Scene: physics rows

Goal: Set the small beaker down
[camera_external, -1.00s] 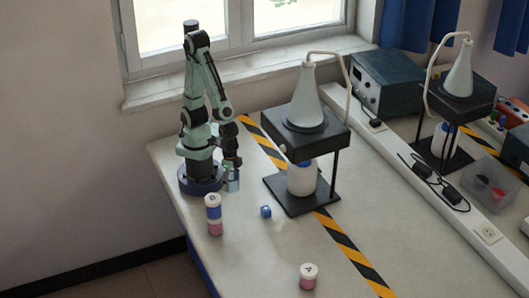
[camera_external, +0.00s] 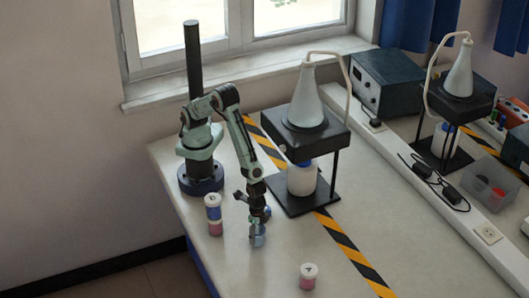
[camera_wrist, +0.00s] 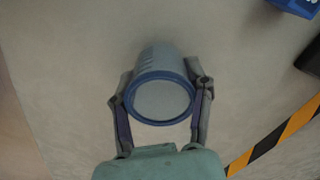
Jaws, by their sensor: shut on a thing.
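The small beaker is a pale grey-blue, see-through cup with a blue rim; it shows below my fingers in the external view (camera_external: 258,240) and large in the wrist view (camera_wrist: 160,95). My gripper (camera_external: 258,229) is shut on it, with one finger on each side in the wrist view. The beaker looks roughly upright. It is at or just above the pale table (camera_external: 235,265), and I cannot tell whether its bottom touches.
Two stacked jars (camera_external: 214,215) stand to the left, and a jar with a pink lower part (camera_external: 308,277) stands front right. A blue block (camera_wrist: 296,6) shows in the wrist view's corner. The black stand with a flask (camera_external: 305,110) is behind right. Table ahead is clear.

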